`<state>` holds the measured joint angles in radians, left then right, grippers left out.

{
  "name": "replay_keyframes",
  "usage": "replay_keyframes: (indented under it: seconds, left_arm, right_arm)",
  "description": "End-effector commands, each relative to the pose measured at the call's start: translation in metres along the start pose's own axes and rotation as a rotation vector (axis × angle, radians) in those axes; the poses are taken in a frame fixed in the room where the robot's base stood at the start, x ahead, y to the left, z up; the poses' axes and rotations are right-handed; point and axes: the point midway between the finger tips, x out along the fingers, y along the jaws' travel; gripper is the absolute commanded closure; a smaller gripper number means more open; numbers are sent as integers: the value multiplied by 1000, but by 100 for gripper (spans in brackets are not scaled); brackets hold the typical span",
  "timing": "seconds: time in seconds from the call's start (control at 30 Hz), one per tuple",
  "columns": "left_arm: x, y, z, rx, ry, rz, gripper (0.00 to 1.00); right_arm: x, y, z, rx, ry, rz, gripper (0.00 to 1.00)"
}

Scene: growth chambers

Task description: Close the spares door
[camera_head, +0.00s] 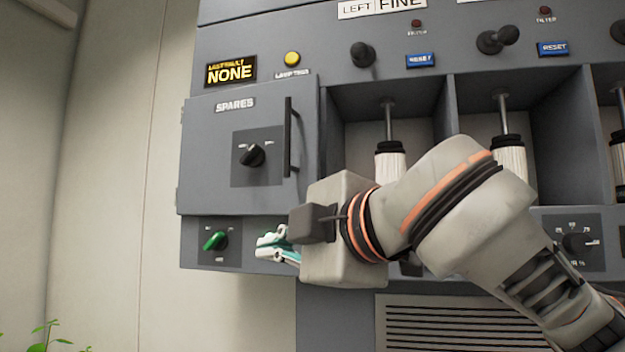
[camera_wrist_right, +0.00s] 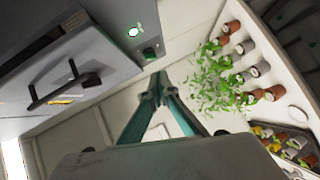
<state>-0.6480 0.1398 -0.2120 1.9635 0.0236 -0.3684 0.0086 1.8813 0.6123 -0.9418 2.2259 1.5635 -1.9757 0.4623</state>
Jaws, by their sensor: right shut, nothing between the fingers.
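The grey spares door (camera_head: 208,135) is at the left of the cabinet in the head view, with hinges on its left edge. Its right side seems to stand out from the cabinet, so it looks slightly ajar. It has a black vertical bar handle (camera_head: 290,137) near its right edge and a black knob (camera_head: 253,156). The door also shows in the right wrist view (camera_wrist_right: 105,68), at the left. My right gripper (camera_head: 264,246) is shut and empty, below the door's lower right corner and apart from the handle. Its teal fingers (camera_wrist_right: 155,85) point ahead in the wrist view. My left gripper is out of view.
A green knob (camera_head: 215,240) sits on the panel below the door, left of my right gripper. Open bays with white cylinders (camera_head: 390,165) lie right of the door, partly behind my right arm. Potted plants (camera_wrist_right: 228,75) stand on a white shelf at the right.

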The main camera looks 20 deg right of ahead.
Motion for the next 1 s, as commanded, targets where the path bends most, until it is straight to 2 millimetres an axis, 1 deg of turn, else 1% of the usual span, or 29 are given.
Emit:
replay_keyframes:
  seconds: [0.03,0.1,0.2,0.3,0.43,0.53,0.67,0.87,1.0]
  left_arm:
    - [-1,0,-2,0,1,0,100]
    - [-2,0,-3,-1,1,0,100]
    - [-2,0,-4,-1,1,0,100]
    - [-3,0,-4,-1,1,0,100]
    - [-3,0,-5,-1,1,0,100]
    - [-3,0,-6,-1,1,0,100]
    - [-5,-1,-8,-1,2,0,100]
    - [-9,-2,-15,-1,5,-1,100]
    - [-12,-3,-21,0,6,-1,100]
  right_arm:
    - [-19,19,0,-41,-28,41,100]
    - [-41,37,3,-88,-70,81,100]
    - [-68,58,6,-143,-121,131,100]
    - [-89,72,9,-182,-162,168,100]
    - [-103,81,11,-207,-190,193,100]
    - [-104,83,12,-212,-197,197,100]
    - [-95,85,13,-211,-195,195,100]
    - [-69,91,17,-209,-195,192,100]
    - [-46,96,21,-208,-195,192,100]
